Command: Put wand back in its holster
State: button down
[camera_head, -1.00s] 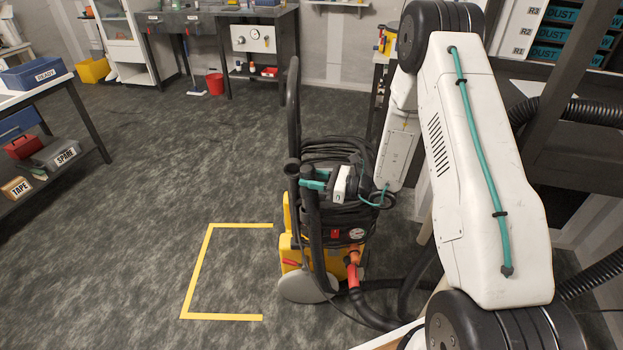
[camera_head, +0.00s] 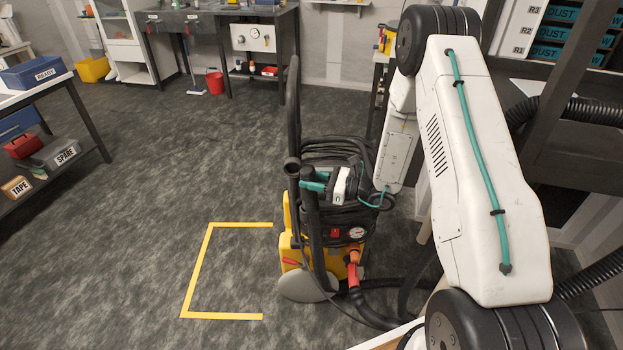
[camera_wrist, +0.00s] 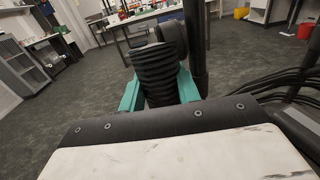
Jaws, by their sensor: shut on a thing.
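The wand (camera_head: 312,225) is a dark upright tube at the front left of the yellow and black extractor machine (camera_head: 287,252). My gripper (camera_head: 315,183) is shut on its upper part, with teal fingers. In the wrist view a black ribbed grip (camera_wrist: 155,75) sits between the teal fingers (camera_wrist: 158,92). The wand stands close against the machine; I cannot tell whether they touch. A red-ended hose (camera_head: 353,277) joins the machine low on its right side. I cannot make out the holster clearly; the wand and my arm cover part of the machine.
The machine's tall dark handle (camera_head: 293,100) rises just behind the wand. A black hose coil (camera_head: 335,150) lies on top of the machine. A yellow floor outline (camera_head: 197,270) encloses bare floor at left. A shelf table (camera_head: 75,85) stands further left.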

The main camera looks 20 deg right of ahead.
jog(key=shift+f, duration=2)
jog(key=c, duration=0.9)
grip_release()
jog(key=v, duration=0.7)
jog(key=shift+s+d, duration=0.25)
jog(key=shift+d, duration=0.05)
jog(key=shift+f, duration=0.1)
